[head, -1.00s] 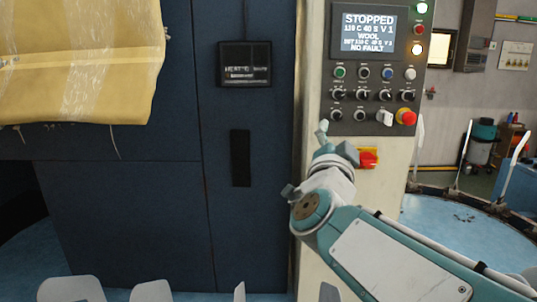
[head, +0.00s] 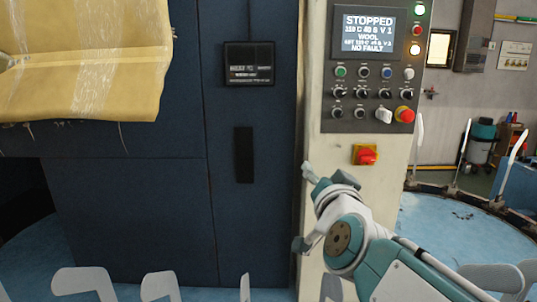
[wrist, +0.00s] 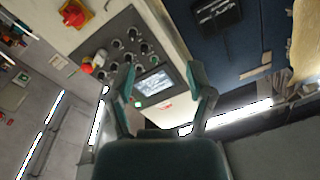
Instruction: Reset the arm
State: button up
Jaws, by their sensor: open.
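My arm reaches up from the lower right in the head view. My gripper (head: 308,172) is at the end of it, left of and a little below the red and yellow switch (head: 366,155) on the cream column. In the wrist view my gripper (wrist: 165,82) has its two fingers spread wide, with nothing between them. Beyond the fingers is the control panel (wrist: 118,57) with its lit screen (wrist: 154,84). The control panel also shows upright in the head view (head: 345,96). Its screen (head: 368,34) reads STOPPED, WOOL and NO FAULT.
A dark blue cabinet (head: 110,220) with a small black display (head: 249,64) stands at the left. A yellow cloth-like sheet (head: 90,85) hangs at the upper left. Pale flat forms (head: 85,283) line the bottom edge. Blue floor (head: 440,225) lies at the right.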

jog(key=s+d+f+n+g, duration=0.2)
jog(key=s+f+g, duration=0.4)
jog(key=s+f, duration=0.4)
jog(key=s+d+f+n+g+h, duration=0.1)
jog(key=s+d+f+n+g, duration=0.2)
jog(key=s+f+g, duration=0.3)
jog(key=s+d+f, duration=0.1)
jog(key=s+f, duration=0.3)
jog(key=f, duration=0.2)
jog(key=shift+s+g, duration=0.3)
jog(key=shift+w+r, duration=0.1)
jog(key=shift+r, duration=0.05)
